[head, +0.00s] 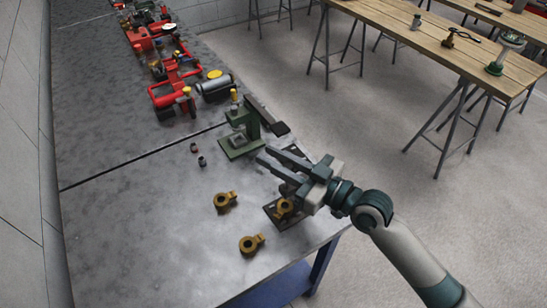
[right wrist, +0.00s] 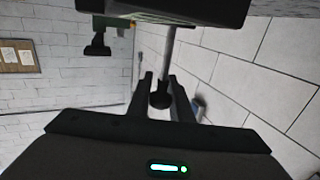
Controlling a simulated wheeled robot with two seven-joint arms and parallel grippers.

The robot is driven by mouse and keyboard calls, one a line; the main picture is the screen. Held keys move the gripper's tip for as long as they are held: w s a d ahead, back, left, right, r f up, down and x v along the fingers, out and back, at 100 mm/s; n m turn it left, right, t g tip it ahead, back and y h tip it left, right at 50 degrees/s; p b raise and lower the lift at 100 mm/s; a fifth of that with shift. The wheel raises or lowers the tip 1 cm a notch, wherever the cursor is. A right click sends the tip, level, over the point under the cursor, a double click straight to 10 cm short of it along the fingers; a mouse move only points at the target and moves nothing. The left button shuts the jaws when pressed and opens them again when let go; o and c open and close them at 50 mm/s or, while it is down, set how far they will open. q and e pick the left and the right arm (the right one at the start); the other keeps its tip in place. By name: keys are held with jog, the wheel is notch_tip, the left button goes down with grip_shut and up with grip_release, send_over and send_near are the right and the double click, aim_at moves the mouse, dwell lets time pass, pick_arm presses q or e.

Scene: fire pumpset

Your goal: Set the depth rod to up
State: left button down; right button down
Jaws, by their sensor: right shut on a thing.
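My right gripper (head: 270,155) reaches in from the lower right in the head view, fingers pointing left beside a small green bench press (head: 237,146). In the right wrist view, the two dark fingertips of the right gripper (right wrist: 160,82) close around a thin grey rod (right wrist: 170,48) with a dark rounded knob (right wrist: 160,98) at its end. This looks like the depth rod; it runs down from a dark block (right wrist: 170,12) at the top. The head view does not show the rod clearly, and I cannot tell its setting. My left gripper is not in view.
Two brass clamp-like parts (head: 225,201) (head: 251,244) and two small dark fittings lie on the grey bench (head: 165,225). A dark plate with another brass part sits under my right gripper. Red pump equipment (head: 175,88) stands farther back. Wooden tables (head: 440,37) are at right.

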jog(key=c, duration=1.6)
grip_release()
jog(key=shift+r, duration=0.35)
jog(key=shift+f, duration=0.1)
jog(key=shift+f, duration=0.1)
